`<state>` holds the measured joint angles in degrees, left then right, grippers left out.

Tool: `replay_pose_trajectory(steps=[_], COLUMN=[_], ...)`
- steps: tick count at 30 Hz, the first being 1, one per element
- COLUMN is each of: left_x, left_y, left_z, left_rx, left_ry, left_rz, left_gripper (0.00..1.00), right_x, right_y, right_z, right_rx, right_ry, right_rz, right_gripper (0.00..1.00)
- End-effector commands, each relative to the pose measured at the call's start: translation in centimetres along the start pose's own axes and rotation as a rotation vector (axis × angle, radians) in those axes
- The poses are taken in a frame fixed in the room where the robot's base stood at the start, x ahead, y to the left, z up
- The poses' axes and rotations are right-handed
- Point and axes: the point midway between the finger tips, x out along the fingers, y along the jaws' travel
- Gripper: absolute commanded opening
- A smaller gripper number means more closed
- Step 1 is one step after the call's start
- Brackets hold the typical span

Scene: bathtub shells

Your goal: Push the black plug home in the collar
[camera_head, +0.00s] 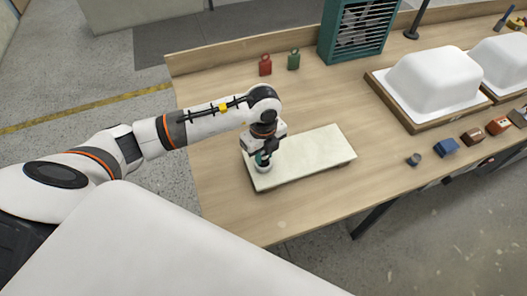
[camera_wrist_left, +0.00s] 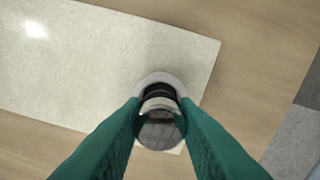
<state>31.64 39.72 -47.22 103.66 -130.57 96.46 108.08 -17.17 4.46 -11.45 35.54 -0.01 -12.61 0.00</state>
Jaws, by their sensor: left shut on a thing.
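My left gripper (camera_head: 262,158) is over the near left corner of a pale slab (camera_head: 310,152) on the wooden table, pointing down. In the left wrist view its two green fingers (camera_wrist_left: 160,122) are shut on the black plug (camera_wrist_left: 158,92), whose grey top shows between the fingertips. The pale round collar (camera_wrist_left: 158,77) shows behind the plug, near the slab's edge; it also shows just below the fingers in the head view (camera_head: 264,168). The plug lines up roughly with the collar, but its depth in it cannot be told. My right gripper is not in view.
A red weight (camera_head: 265,66) and a green weight (camera_head: 293,60) stand behind the slab, near a teal louvred box (camera_head: 357,30). A white tub shell (camera_head: 437,80) rests on a wooden base at right. Small blocks line the front right edge. Table around the slab is clear.

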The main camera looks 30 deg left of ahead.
Motion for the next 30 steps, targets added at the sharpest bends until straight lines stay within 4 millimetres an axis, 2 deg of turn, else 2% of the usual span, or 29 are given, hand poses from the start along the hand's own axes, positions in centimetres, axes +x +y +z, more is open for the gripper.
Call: replay_pose_trajectory(steps=[17,18,21,22,30], left_x=[1.6,1.5,1.5,1.5,1.4], left_y=[0.0,0.0,0.0,0.0,0.0], left_z=[0.0,0.0,0.0,0.0,0.0], left_rx=[0.001,0.001,0.001,0.001,0.0], left_ry=[0.0,0.0,0.0,0.0,0.0], left_rz=[0.0,0.0,-0.001,-0.001,-0.001], left_gripper=[0.05,0.33,0.5,0.52,0.52], right_x=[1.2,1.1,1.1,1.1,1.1], right_y=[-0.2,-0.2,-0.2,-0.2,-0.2], right_z=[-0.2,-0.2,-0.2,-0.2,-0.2], right_rx=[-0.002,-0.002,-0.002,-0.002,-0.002], right_ry=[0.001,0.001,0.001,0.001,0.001], right_rz=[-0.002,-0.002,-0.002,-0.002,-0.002], right_gripper=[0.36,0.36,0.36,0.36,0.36])
